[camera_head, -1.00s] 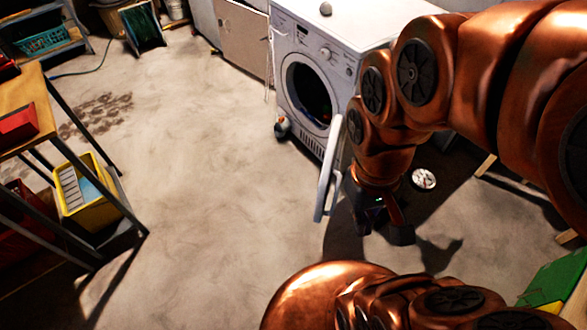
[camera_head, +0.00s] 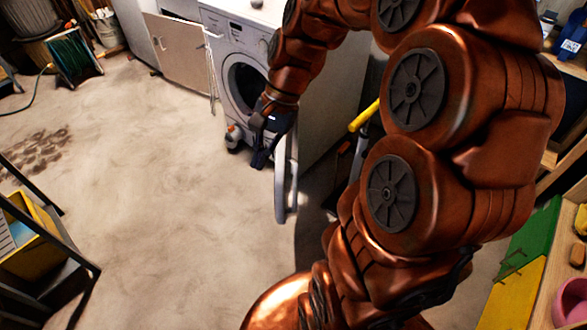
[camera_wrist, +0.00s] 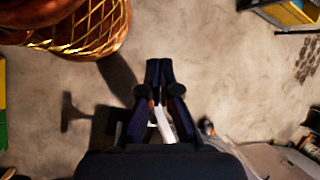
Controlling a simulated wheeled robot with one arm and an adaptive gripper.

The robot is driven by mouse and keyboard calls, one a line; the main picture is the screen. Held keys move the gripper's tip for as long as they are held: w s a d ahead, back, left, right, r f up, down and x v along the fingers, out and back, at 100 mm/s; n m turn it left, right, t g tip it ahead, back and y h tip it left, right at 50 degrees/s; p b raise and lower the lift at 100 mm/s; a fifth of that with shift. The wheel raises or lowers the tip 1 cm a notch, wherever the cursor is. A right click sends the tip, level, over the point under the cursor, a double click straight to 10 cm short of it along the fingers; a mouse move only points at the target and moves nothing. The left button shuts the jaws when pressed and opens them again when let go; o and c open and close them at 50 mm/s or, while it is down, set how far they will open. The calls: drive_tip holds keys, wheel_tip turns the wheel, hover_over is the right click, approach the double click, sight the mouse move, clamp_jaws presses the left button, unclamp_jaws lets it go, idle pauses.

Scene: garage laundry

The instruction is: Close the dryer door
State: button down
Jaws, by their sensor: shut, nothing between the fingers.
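The white dryer (camera_head: 235,45) stands at the top of the head view with its round opening (camera_head: 243,85) dark and uncovered. Its door (camera_head: 281,195) is open, swung out toward me from the right side of the opening and seen nearly edge-on. My gripper (camera_head: 262,160) is shut and empty, pointing down by the upper part of the door, on its left in the picture. It hides part of the door and opening. In the wrist view my closed fingers (camera_wrist: 159,70) show, with a pale strip, probably the door (camera_wrist: 164,125), behind them. I cannot tell whether they touch.
A small bottle-like object (camera_head: 233,136) sits on the floor by the dryer's front left corner. A beige cabinet (camera_head: 178,52) stands left of the dryer. A yellow bin (camera_head: 35,245) is on a rack at lower left. The floor in the middle left is clear.

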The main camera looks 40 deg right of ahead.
drive_tip(key=w+d+f+m+t+y+b, duration=0.25)
drive_tip(key=w+d+f+m+b, duration=0.45)
drive_tip(key=d+f, duration=0.4)
drive_tip(key=m+t+b, duration=0.4)
drive_tip(key=m+b, duration=0.1)
drive_tip(key=m, duration=0.3)
approach(285, 163)
drive_tip(key=s+d+r, duration=0.3)
drive_tip(key=s+d, duration=0.1)
drive_tip(key=d, duration=0.1)
drive_tip(key=b+x, duration=0.2)
drive_tip(key=x, duration=0.8)
drive_tip(key=shift+f+b, duration=0.3)
drive_tip(key=shift+f, duration=0.1)
drive_tip(key=shift+w+a+r+b, duration=0.15)
drive_tip(key=shift+w+a+b, duration=0.15)
drive_tip(key=shift+w+a, duration=0.5)
drive_tip(key=shift+w+a+r, duration=0.1)
drive_tip(key=shift+w+a, duration=0.25)
drive_tip(key=shift+a, duration=0.25)
